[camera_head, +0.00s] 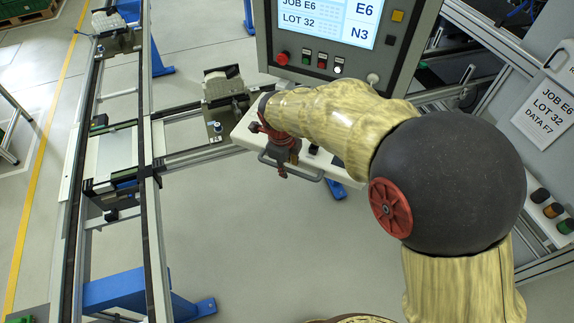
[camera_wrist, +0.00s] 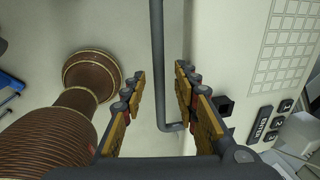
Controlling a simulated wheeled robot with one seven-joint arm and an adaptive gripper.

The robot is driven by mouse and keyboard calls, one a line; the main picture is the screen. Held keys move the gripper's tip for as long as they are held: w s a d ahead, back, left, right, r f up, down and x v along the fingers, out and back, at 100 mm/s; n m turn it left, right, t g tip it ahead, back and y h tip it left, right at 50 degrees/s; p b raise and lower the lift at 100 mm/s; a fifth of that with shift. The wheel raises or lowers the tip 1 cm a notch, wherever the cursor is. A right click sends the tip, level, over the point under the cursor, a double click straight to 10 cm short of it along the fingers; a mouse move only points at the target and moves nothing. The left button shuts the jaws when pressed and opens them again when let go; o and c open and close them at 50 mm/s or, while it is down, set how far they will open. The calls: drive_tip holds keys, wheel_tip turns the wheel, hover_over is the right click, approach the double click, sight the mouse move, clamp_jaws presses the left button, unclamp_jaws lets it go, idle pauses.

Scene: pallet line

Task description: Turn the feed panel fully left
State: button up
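The feed panel (camera_head: 262,45) stands at top centre in the head view, with a lit screen showing JOB E6, LOT 32 and N3 and a row of buttons below it. A pale keypad shelf (camera_head: 243,131) projects under it, with a grey bar handle along its edge. In the wrist view the handle (camera_wrist: 158,70) runs between the fingers, beside the keypad (camera_wrist: 230,75) with its ENTER key. My gripper (camera_wrist: 160,72) is open around the handle, with a gap visible on both sides. In the head view my gripper (camera_head: 281,152) is over the shelf edge, its fingertips partly hidden.
A conveyor frame (camera_head: 147,190) with blue feet runs along the left, with a fixture (camera_head: 226,88) close to the panel's left side. A grey cabinet with a JOB E6 sign (camera_head: 546,112) and several knobs stands at right. Floor (camera_head: 235,240) is clear between conveyor and arm.

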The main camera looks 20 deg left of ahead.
wheel_tip(320, 180, up, 11)
drive_tip(key=s, duration=0.2)
drive_tip(key=shift+a+r, duration=0.15)
drive_tip(key=shift+s, duration=0.1)
idle(0.4)
drive_tip(key=s+d+f+n+t+b, duration=0.1)
drive_tip(key=s+d+f+n+b, duration=0.2)
drive_tip(key=d, duration=0.9)
drive_tip(key=s+d+f+n+t+b, duration=0.1)
drive_tip(key=s+d+f+n+b, duration=0.3)
drive_tip(key=s+d+n+b, duration=0.4)
drive_tip(key=s+d+f+n+t+b, duration=0.1)
drive_tip(key=s+d+f+n+b, duration=0.3)
drive_tip(key=d, duration=1.2)
drive_tip(key=s+n+b, duration=0.2)
drive_tip(key=n+b, duration=0.2)
drive_tip(key=shift+d+f+b, duration=0.2)
drive_tip(key=shift+f+b, duration=0.05)
drive_tip(key=shift+b, duration=0.15)
